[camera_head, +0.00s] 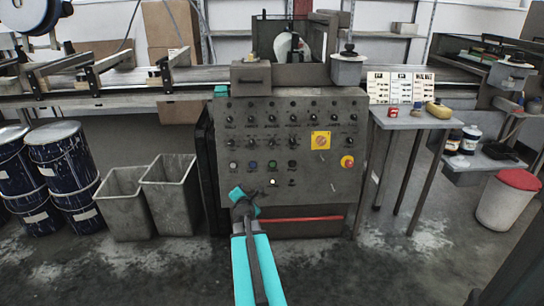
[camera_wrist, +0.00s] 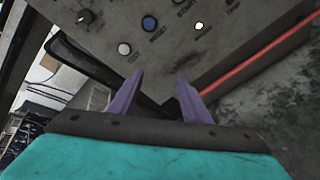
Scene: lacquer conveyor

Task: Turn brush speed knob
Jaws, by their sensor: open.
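The grey control panel (camera_head: 265,137) stands upright below the conveyor, with rows of small black knobs (camera_head: 272,118) across its upper part. Their labels are too small to read, so I cannot tell which is the brush speed knob. My gripper (camera_head: 244,202) is in front of the panel's lower left part, below the knob rows. In the wrist view my gripper (camera_wrist: 160,76) has its two purple fingers apart with nothing between them.
A red emergency button (camera_head: 347,161) and a rotary switch on a yellow plate (camera_head: 321,142) sit on the panel's right. A red bar (camera_head: 295,219) crosses its bottom. Grey bins (camera_head: 172,195) stand left, a side table (camera_head: 420,121) right. The wet floor nearby is clear.

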